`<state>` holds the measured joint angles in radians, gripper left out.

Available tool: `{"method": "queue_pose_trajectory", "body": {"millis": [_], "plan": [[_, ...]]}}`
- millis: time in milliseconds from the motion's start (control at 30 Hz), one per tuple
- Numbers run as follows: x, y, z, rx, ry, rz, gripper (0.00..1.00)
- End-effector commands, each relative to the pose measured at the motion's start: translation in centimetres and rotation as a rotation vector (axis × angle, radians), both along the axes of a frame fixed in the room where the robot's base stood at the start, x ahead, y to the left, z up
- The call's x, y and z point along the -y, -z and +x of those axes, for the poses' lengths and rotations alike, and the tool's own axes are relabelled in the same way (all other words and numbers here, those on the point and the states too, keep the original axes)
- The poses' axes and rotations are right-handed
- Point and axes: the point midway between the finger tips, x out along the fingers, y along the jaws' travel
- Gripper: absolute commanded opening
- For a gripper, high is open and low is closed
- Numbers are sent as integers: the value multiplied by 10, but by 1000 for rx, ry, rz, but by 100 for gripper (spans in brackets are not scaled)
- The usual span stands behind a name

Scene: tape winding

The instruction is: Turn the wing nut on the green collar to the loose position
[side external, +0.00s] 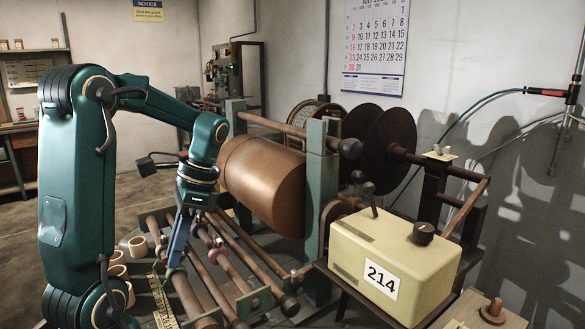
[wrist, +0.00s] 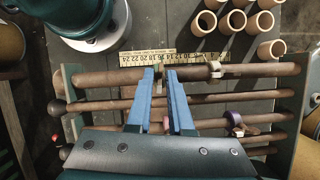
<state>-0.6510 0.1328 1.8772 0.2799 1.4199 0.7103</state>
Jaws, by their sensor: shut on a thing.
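My gripper (side external: 174,268) points down at the near rod of the rod rack, its blue fingers close together. In the wrist view its fingertips (wrist: 160,72) sit over the top rod with a narrow gap between them. It is shut on a small part there, which I take to be the wing nut; the fingers mostly hide it. The green collar is not clearly seen, and the nut's angle cannot be read. A collar with a pale nut (wrist: 216,69) sits on the same rod to the right. A purple collar (wrist: 234,117) is on a lower rod.
A yellow ruler (wrist: 140,59) lies beside the top rod. Several cardboard rings (wrist: 232,22) stand beyond it. A large brown roll (side external: 265,185) stands behind the rack. A cream box marked 214 (side external: 395,262) is at the right.

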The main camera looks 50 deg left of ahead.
Motion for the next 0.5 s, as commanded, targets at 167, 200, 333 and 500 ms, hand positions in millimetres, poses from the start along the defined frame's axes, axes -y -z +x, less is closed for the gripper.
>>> {"method": "queue_pose_trajectory", "body": {"millis": [167, 200, 333, 500], "plan": [[-1, 0, 0, 0, -84, -1, 0], [-1, 0, 0, 0, -97, -1, 0], [-1, 1, 0, 0, -126, -2, 0], [-1, 0, 0, 0, -143, -3, 0]]}}
